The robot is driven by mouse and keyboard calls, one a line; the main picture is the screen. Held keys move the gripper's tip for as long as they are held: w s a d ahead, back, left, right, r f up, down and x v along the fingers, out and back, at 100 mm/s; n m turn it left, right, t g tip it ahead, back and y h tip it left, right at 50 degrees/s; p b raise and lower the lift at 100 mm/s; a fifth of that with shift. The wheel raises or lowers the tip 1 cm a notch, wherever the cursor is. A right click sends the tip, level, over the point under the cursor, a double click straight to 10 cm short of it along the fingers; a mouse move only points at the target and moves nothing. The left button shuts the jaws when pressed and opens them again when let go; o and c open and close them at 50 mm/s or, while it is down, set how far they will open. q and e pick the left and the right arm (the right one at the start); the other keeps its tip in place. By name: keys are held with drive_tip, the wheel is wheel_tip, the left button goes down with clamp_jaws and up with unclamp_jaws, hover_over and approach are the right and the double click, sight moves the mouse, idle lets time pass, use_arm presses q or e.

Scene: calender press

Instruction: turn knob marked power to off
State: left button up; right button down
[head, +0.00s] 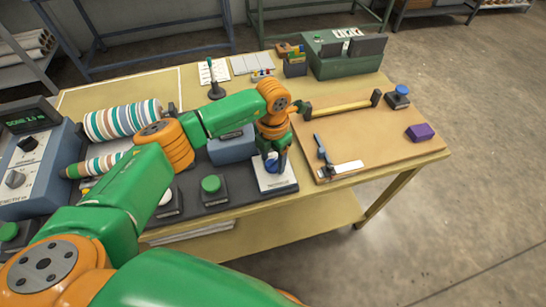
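A blue knob (271,167) sits on a white plate (272,183) on a dark block at the table's front edge. Its lettering is too small to read, so I cannot tell if it is the one marked power. My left gripper (273,158) points down over this knob, with its dark fingers at the knob's top. The fingers partly hide the knob, and I cannot tell whether they are closed on it. My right gripper is out of view.
A green button box (213,186) lies left of the gripper. A wooden board (375,137) with a yellow bar, and a purple block (420,131), are at the right.

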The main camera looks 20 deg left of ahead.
use_arm(q)
drive_tip(key=shift+s, duration=0.1)
clamp_jaws()
drive_tip(key=n, duration=0.6)
drive_tip(key=shift+b, duration=0.35)
drive_tip(key=n, duration=0.6)
drive_tip(key=shift+r, duration=0.1)
drive_tip(key=shift+o, duration=2.4)
unclamp_jaws()
